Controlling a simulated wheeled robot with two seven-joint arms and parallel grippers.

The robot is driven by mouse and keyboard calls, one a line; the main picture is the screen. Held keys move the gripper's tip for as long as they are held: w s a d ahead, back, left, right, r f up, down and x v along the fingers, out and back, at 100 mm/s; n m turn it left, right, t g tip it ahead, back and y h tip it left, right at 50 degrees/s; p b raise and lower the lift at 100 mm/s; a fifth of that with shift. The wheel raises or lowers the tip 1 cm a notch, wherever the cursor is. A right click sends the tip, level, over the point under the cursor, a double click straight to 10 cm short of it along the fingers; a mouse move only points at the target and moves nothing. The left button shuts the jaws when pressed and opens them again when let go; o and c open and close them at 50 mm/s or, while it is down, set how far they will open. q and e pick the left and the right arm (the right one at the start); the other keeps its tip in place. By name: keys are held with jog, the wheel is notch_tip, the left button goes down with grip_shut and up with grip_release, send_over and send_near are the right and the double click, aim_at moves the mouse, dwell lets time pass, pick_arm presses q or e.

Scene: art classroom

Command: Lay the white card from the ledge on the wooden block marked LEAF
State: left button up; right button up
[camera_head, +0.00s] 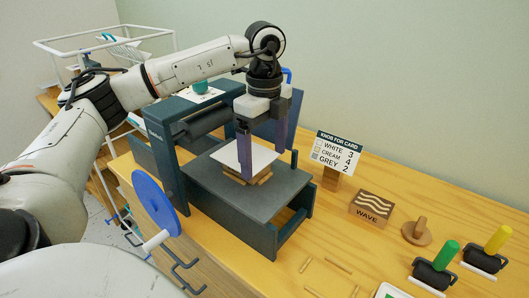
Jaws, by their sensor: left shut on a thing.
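The white card (262,155) is flat above a low wooden block (262,179) on the dark bed of a press (260,210). The card covers most of the block's top, so I cannot read its marking. I cannot tell whether card and block touch. My left gripper (245,172) points straight down over the press, its fingers shut on the card. The fingers hide part of the card. My right gripper is not in view.
The press has a dark roller frame (165,150) and a blue handwheel (157,203) on its left. To the right are a knob sign (335,152), a wooden block marked WAVE (371,207), a wooden knob (417,231) and two ink rollers (435,273). Thin sticks lie in front.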

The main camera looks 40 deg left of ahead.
pick_arm(q)
jog(key=shift+f, duration=0.15)
jog(key=o, duration=0.7)
jog(key=shift+o, duration=0.2)
jog(key=shift+r, duration=0.3)
jog(key=shift+w+r, duration=0.1)
jog(key=shift+r, duration=0.25)
notch_tip(320, 180, up, 11)
jog(key=p, duration=0.2)
